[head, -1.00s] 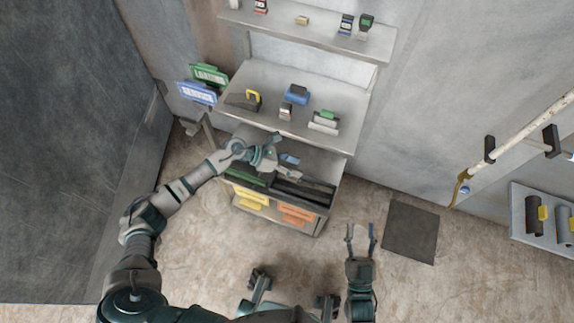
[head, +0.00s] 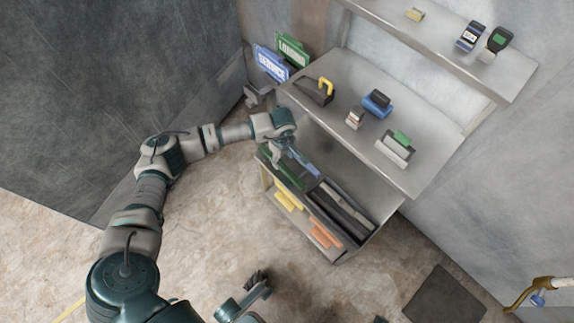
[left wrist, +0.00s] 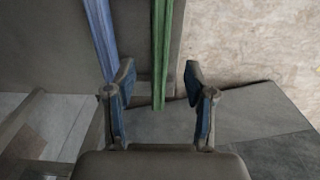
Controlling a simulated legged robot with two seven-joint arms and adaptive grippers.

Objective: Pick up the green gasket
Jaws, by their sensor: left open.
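The green gasket (left wrist: 161,55) is a long, thin green strip. In the left wrist view it runs down from the top edge, and its near end lies between and beyond my open fingers. In the head view a dark green strip (head: 291,178) shows in the left bin on the low shelf, partly hidden by my gripper. My left gripper (head: 284,154) is over that bin, open and empty. It also shows in the left wrist view (left wrist: 160,95), fingers apart on either side of the strip. I cannot tell if they touch it.
A blue strip (left wrist: 99,35) lies left of the green one. A dark bin (head: 343,208) stands to the right. The middle shelf (head: 430,165) overhangs the bins and carries a black case, a blue device and small boxes. Signs (head: 272,64) stand at its left end.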

